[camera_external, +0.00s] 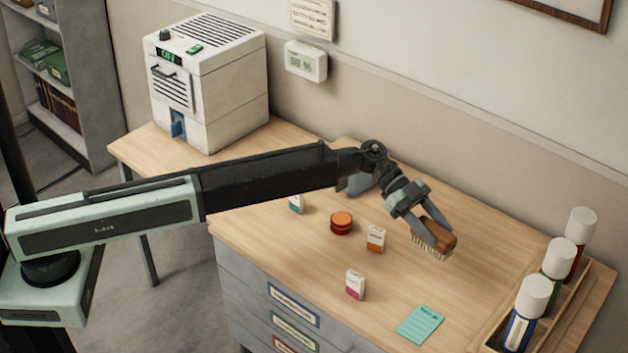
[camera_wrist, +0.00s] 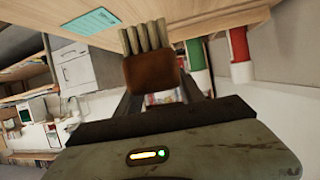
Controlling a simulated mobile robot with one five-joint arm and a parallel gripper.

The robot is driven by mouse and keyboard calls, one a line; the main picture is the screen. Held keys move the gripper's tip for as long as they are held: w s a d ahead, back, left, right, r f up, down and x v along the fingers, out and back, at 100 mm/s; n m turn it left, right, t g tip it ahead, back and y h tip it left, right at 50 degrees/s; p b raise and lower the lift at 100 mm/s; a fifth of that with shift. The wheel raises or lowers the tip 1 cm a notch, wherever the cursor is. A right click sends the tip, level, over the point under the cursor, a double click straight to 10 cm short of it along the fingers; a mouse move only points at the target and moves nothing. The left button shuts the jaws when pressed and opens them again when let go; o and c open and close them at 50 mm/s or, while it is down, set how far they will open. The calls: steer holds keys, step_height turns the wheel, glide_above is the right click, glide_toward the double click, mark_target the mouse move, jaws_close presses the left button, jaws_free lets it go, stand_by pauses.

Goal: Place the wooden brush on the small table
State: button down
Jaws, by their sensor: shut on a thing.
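The wooden brush (camera_external: 438,235) has a brown body and pale bristles pointing down. My gripper (camera_external: 424,219) is shut on it over the right part of the drawer desk (camera_external: 480,215). I cannot tell whether the bristles clear the desk top. In the wrist view the brush (camera_wrist: 155,77) sits ahead of the gripper, its bristles toward the top of the picture. A lower wooden table (camera_external: 128,152) stands at the left behind my arm; it may be the small table. It bears a white machine (camera_external: 208,85).
On the desk are a red-orange jar (camera_external: 341,223), small boxes (camera_external: 375,239) (camera_external: 355,285), and a teal note (camera_external: 420,324). A wooden tray (camera_external: 495,338) with white-capped bottles (camera_external: 561,258) stands at the right. A grey shelf (camera_external: 95,80) is at the back left.

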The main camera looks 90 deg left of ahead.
mark_target(434, 230)
step_height(434, 230, up, 5)
steer(key=p, duration=0.4)
steer(key=shift+s+d+f, duration=0.1)
steer(key=shift+s+f, duration=0.05)
steer(key=shift+f, duration=0.05)
steer(key=s+a+f+n+t+y+b, duration=0.1)
steer(key=s+a+f+b, duration=0.1)
steer(key=a, duration=0.6)
steer(key=s+a+f+b, duration=0.3)
steer(key=a, duration=0.4)
steer(key=f+b, duration=1)
steer(key=shift+w+f, duration=0.1)
steer(key=shift+w, duration=0.1)
steer(key=shift+r, duration=0.3)
steer(key=shift+f, duration=0.2)
steer(key=c, duration=0.7)
jaws_free()
